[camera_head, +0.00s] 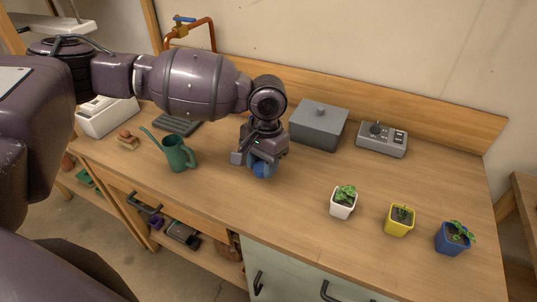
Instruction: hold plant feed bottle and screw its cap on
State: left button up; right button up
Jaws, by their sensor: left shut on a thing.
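My left gripper (257,157) reaches down over the middle of the wooden bench from the left. It is shut on a rounded blue thing (264,170), which I take to be the plant feed bottle. The gripper covers most of it, and I cannot tell whether its base touches the bench. I cannot make out a cap in this view. My right gripper is not in view.
A green watering can (177,154) stands left of the gripper. A grey lidded box (319,128) and a grey control box (382,140) stand behind. White (342,206), yellow (399,223) and blue (450,241) plant pots stand front right. Bare bench lies between.

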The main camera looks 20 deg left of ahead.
pick_arm(q)
jog(key=n, duration=0.2)
jog(key=s+n, duration=0.1)
jog(key=shift+a+f, duration=0.15)
jog(key=shift+f, duration=0.1)
